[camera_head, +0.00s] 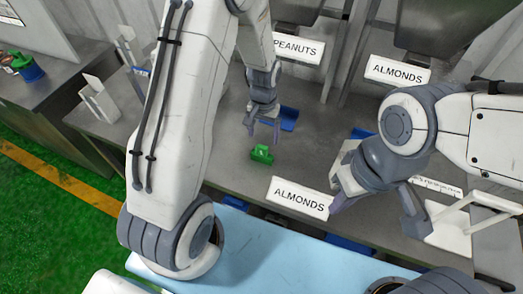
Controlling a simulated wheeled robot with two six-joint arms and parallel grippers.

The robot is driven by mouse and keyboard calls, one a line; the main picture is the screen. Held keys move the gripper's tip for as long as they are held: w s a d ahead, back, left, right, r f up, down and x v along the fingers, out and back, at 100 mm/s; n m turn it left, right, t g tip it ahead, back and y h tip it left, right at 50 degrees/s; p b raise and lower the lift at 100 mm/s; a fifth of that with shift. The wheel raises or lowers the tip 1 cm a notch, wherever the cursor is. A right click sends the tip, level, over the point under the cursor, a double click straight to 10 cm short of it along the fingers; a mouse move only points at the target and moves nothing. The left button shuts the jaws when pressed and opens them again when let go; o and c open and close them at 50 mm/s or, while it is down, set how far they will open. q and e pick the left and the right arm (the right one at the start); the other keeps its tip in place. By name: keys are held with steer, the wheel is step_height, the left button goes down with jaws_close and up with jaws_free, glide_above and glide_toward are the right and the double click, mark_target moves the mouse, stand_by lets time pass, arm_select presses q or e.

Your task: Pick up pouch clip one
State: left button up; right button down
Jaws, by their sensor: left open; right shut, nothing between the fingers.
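A small green clip (261,155), which I take to be the pouch clip, lies on the grey metal table. A pale mark shows on its top, too small to read. My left gripper (263,133) is open and empty, with its fingers pointing down just behind the clip in the picture. I cannot tell its exact height above the table. My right gripper (337,204) is shut and empty, to the right of and nearer than the clip, by the front "ALMONDS" sign (301,198).
A blue object (289,118) lies right beside my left gripper. A "PEANUTS" sign (297,49) and another "ALMONDS" sign (397,71) stand behind. A white holder (456,226) is at the right. Bare table (222,160) lies left of the clip.

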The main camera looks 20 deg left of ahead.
mark_target(262, 147)
arm_select(q)
steer(key=shift+f, duration=0.75)
steer(key=shift+f+p, duration=0.5)
steer(key=shift+p, duration=0.05)
steer(key=f+p, duration=0.1)
steer(key=f, duration=0.2)
steer(key=shift+a+f, duration=0.1)
steer(key=shift+a, duration=0.1)
steer(key=shift+w+f+p, duration=0.15)
steer(key=shift+f+p, duration=0.15)
steer(key=shift+f, duration=0.25)
jaws_close()
